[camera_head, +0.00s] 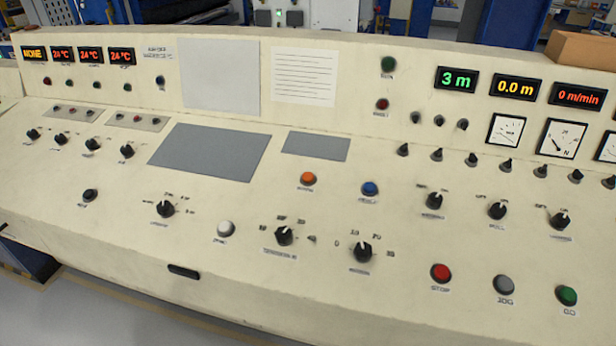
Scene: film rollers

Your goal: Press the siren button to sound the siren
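A sloped cream control panel (330,215) fills the camera_head view. It carries several push buttons: a white button (226,228) at the lower middle, an orange button (308,178), a blue button (370,188), a black button (90,194) at the left, and at the lower right a red STOP button (440,272), a grey JOG button (504,284) and a green GO button (567,295). Most labels are too small to read surely, so I cannot tell which is the siren button. Neither of my grippers is in view.
Black rotary knobs, such as one (165,208) left of the white button, stick up from the panel. Displays and gauges (561,139) sit at the upper right. A cardboard box (583,49) rests on the back edge. The space above the panel is clear.

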